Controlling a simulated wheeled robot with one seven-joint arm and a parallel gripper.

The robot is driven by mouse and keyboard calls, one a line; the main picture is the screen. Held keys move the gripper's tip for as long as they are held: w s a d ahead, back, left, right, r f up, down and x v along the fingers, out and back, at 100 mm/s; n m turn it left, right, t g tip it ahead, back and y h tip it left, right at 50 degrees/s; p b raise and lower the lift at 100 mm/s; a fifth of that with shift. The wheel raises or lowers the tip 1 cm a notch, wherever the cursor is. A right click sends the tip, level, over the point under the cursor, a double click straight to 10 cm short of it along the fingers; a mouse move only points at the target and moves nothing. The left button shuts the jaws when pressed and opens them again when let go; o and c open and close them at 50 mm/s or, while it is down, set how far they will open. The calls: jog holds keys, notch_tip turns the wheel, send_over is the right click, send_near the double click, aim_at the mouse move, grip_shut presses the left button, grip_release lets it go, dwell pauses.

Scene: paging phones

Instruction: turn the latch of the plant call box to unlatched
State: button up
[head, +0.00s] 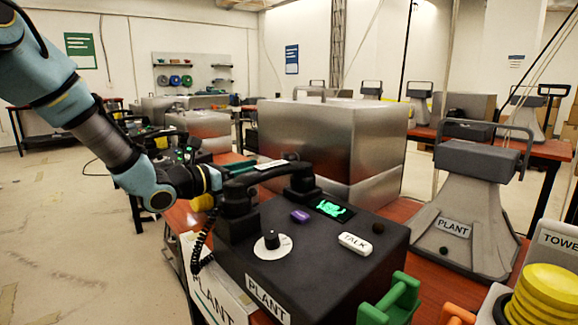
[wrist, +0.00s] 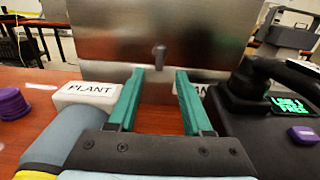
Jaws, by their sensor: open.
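In the wrist view a metal box (wrist: 110,40) stands ahead of my gripper. A small grey latch (wrist: 158,55) hangs roughly upright on its front face. My gripper (wrist: 160,72) is open; its green fingers are apart, one to each side of the latch in the picture, with nothing between them. I cannot tell how far the fingertips are from the latch. A PLANT label (wrist: 88,90) shows at left, and another is partly hidden behind the right finger. In the head view a large metal box (head: 335,130) stands behind the phone; its latch is not visible there.
A black PLANT phone (head: 330,255) with handset, dial (head: 271,243) and TALK button (head: 355,243) stands close beside my arm. A grey PLANT horn (head: 465,215) stands at right. Purple discs (wrist: 12,104) lie left in the wrist view. The floor at left is clear.

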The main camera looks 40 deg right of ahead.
jog(key=d, duration=1)
jog(key=shift+s+d+p, duration=0.15)
jog(key=shift+s+p, duration=0.2)
grip_shut()
